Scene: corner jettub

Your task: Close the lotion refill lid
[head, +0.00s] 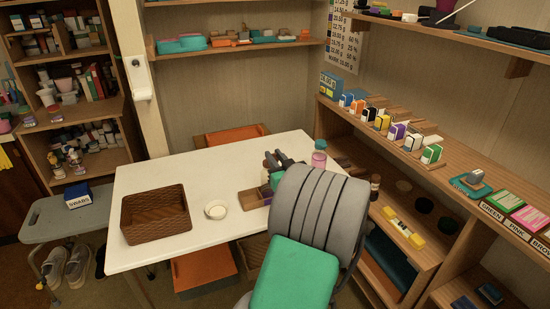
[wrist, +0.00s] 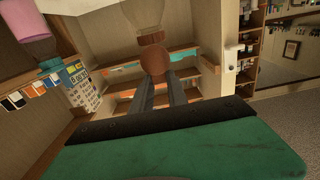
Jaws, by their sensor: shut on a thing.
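My gripper (wrist: 160,76) is shut on a round brown lid (wrist: 154,61), which sits at the fingertips in the wrist view. Just beyond it, a pale, see-through bottle, seemingly the lotion refill (wrist: 158,14), has a brown neck piece (wrist: 152,38). This view is upside down. The lid looks very close to the neck; I cannot tell whether they touch. In the head view my gripper (head: 272,160) is over the right part of the white table (head: 190,160), and my arm hides most of that spot.
A pink bottle with a teal cap (head: 319,158) stands close right of my gripper. A wooden divided box (head: 251,199), a small white dish (head: 216,209) and a brown basket (head: 155,212) are on the table. Shelves (head: 400,150) stand at the right. The table's back left is clear.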

